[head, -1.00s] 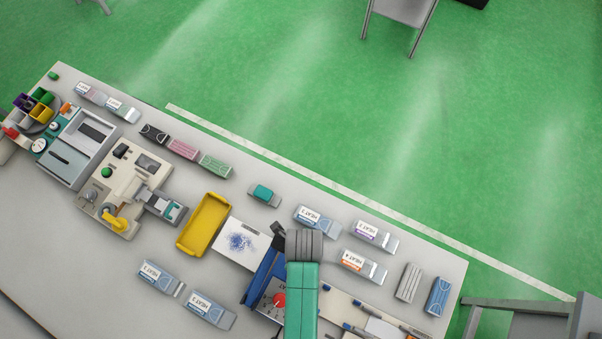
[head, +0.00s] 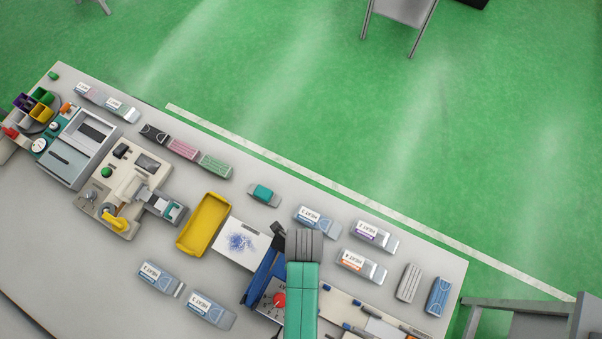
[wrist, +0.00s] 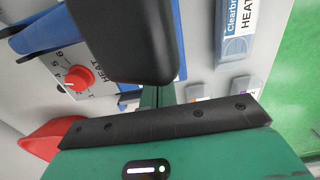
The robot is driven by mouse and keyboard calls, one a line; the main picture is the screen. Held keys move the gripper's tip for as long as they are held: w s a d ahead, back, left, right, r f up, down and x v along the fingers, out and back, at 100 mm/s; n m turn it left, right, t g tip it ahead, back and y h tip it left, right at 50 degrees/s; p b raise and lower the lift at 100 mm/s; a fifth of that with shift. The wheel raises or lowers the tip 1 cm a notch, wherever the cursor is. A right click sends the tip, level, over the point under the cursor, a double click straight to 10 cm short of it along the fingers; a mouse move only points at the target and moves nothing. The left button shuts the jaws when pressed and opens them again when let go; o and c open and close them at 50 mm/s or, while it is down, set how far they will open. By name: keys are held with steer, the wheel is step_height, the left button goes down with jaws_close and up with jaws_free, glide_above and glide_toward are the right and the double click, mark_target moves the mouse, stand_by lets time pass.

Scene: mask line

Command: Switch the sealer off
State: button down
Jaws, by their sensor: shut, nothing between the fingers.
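The sealer (head: 263,276) has a blue arm and a white heat panel with a red dial (head: 279,300), partly hidden by my arm in the head view. In the wrist view the red dial (wrist: 78,78) is at the left, with numbers and the word HEAT around it. A white mark on the dial points to the lower left of the picture. My gripper (wrist: 126,45) shows as a dark rounded shape at the top middle, shut and empty, to the right of the dial in that view. In the head view my arm hides the gripper.
A yellow tray (head: 204,224) and a white sheet with blue dots (head: 241,242) lie to the left of the sealer. Several pouches, such as the HEAT 4 pouch (head: 361,265), lie around it. A red piece (wrist: 52,139) shows at the lower left of the wrist view.

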steer(key=shift+f+b, duration=0.5)
steer(key=shift+f, duration=0.45)
stand_by(0.3)
steer(key=shift+r, duration=0.1)
step_height(320, 180, up, 7)
steer(key=p, duration=0.8)
